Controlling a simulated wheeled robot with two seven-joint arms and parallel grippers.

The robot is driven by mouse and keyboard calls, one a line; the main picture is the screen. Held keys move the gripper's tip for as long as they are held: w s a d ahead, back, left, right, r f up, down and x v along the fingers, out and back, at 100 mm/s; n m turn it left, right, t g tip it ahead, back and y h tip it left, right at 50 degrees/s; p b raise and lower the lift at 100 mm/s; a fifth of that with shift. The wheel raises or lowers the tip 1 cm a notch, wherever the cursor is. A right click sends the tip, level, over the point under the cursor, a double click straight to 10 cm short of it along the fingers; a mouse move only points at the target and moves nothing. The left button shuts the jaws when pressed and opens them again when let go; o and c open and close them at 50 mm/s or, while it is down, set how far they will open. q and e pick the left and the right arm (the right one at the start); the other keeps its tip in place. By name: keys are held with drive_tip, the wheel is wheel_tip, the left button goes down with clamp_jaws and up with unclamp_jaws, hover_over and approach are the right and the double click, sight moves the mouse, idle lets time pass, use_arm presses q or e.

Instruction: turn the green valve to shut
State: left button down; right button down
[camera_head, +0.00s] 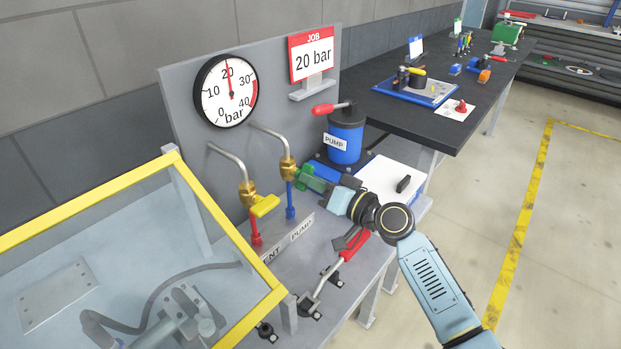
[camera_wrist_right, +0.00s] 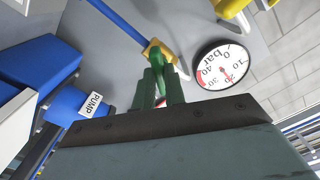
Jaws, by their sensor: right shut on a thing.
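The green valve (camera_head: 301,172) sits on the brass fitting (camera_head: 288,168) above the blue pipe, at the PUMP label. Its handle (camera_wrist_right: 155,57) shows in the wrist view between the finger ends. My right gripper (camera_head: 312,181) reaches in from the right and is shut on the green handle; the fingers hide part of it. The fingers (camera_wrist_right: 160,88) stand upright in the wrist view. The gauge (camera_head: 228,91) needle points near 20. My left gripper is not in view.
The yellow valve handle (camera_head: 265,206) is close by on the left, above the red pipe. The blue pump (camera_head: 345,140) with a red-tipped lever stands behind my right gripper. A clear guard with a yellow frame (camera_head: 225,225) fills the lower left. A red-handled clamp (camera_head: 354,244) stands in front.

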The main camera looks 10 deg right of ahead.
drive_tip(key=shift+m+p, duration=0.3)
drive_tip(key=shift+m, duration=0.8)
drive_tip(key=shift+m+p, duration=1)
drive_tip(key=shift+m, duration=1.3)
